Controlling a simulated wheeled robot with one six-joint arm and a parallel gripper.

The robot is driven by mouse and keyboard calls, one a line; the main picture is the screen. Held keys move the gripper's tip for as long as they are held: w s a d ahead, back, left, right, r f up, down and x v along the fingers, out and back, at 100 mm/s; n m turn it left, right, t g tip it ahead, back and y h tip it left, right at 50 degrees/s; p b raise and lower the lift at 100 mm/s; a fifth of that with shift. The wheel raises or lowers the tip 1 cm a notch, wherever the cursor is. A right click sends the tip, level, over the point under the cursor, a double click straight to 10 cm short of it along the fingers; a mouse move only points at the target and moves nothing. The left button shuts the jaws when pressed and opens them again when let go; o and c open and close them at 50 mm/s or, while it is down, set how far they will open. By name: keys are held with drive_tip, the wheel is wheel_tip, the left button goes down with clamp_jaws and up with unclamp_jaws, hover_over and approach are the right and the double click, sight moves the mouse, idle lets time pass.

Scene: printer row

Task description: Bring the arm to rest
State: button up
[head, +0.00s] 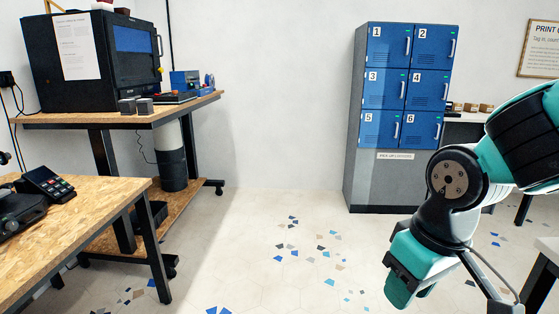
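My arm is at the right side of the head view, folded, with teal and black links. Its end, my gripper (405,275), hangs at the lower right above the floor and points downward. I see its teal and black housing, but the fingers cannot be made out. I see nothing held at its end. It is apart from the tables and the lockers.
Blue numbered lockers (405,85) stand at the back wall. A black printer (90,60) sits on a wooden workbench (145,118) at left. A nearer table (90,215) holds a keypad device (47,184). The middle floor (240,245) is clear.

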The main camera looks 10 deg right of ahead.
drive_tip(key=s+a+r+n+g+y+p, duration=0.1)
drive_tip(key=s+a+r+n+y+p, duration=0.15)
drive_tip(key=s+a+r, duration=0.45)
wheel_tip(320, 180, up, 9)
drive_tip(key=p, duration=1)
drive_tip(key=shift+s+n, duration=0.25)
drive_tip(key=shift+n, duration=0.1)
drive_tip(key=shift+y, duration=0.25)
drive_tip(key=shift+d, duration=0.2)
